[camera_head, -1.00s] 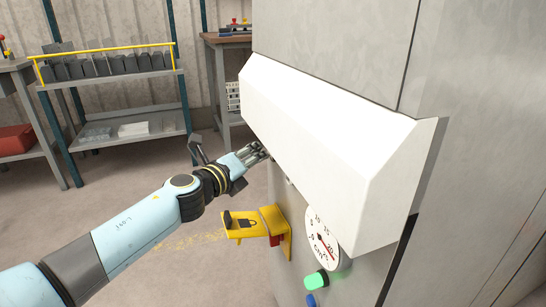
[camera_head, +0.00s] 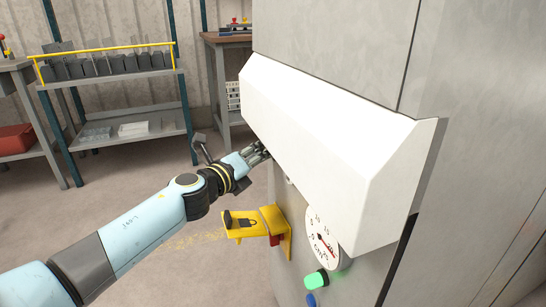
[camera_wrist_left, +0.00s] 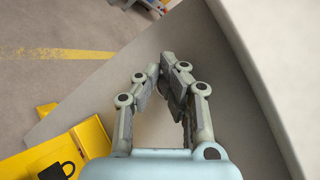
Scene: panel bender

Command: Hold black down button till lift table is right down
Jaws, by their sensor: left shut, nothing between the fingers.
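My left gripper (camera_head: 258,152) is shut and empty, with its fingertips at the front of the grey machine (camera_head: 271,205), close under the left end of the white sloping hood (camera_head: 325,140). The hood partly hides the fingertips. In the left wrist view the fingers (camera_wrist_left: 168,80) come together in front of the plain grey panel (camera_wrist_left: 205,65). I cannot tell whether they touch it. I see no black down button; it may be hidden by the hood or my fingers. I cannot make out the lift table. My right gripper is not in view.
Below the hood are a yellow bracket (camera_head: 246,224) with a padlock sign, a round gauge (camera_head: 323,239) with a red needle, a green button (camera_head: 316,279) and a blue button (camera_head: 310,299). A shelf rack (camera_head: 115,80) stands behind left. The floor between is clear.

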